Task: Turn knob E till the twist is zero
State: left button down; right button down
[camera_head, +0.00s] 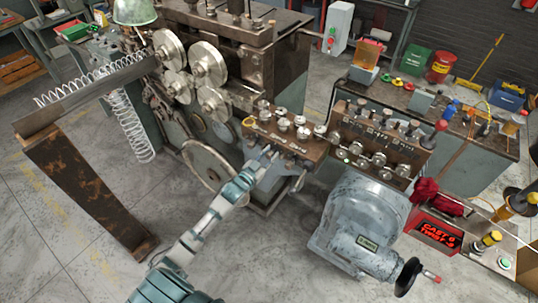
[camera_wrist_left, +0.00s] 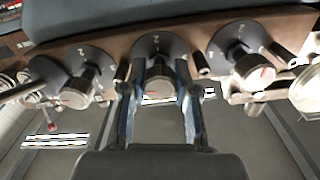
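A brown control panel (camera_head: 310,148) with several round metal knobs stands at the front of the coiling machine. My left gripper (camera_head: 270,153) reaches its front edge from below. In the left wrist view, my left gripper (camera_wrist_left: 160,88) has one finger on each side of the middle knob (camera_wrist_left: 160,86). Whether the fingers press on this knob is unclear. Its letter cannot be read, so I cannot tell if it is knob E. My right gripper is out of view.
Neighbouring knobs sit close on the left (camera_wrist_left: 78,88) and right (camera_wrist_left: 252,70). A second knob panel (camera_head: 380,138) stands right of the first, above a grey motor housing (camera_head: 362,222) with a black handwheel (camera_head: 408,277). A loose spring (camera_head: 130,125) hangs at left.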

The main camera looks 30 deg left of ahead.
pick_arm(q)
jog(key=shift+m, duration=0.3)
jog(key=m+p, duration=0.2)
jog(key=m, duration=0.1)
jog(key=shift+r+m, duration=0.15)
jog(key=shift+m, duration=0.25)
jog(key=m+p, duration=0.1)
jog(key=m, duration=0.4)
jog(key=shift+p, duration=0.35)
jog(key=m, duration=0.6)
jog(key=shift+d+f, duration=0.1)
jog(key=shift+f, duration=0.25)
jog(key=shift+f+m, duration=0.1)
jog(key=shift+m, duration=0.9)
jog(key=shift+s, duration=0.1)
jog(key=shift+f+m, duration=0.1)
jog(key=shift+m, duration=0.2)
jog(key=c, duration=1.2)
grip_release()
jog(key=shift+o, duration=0.3)
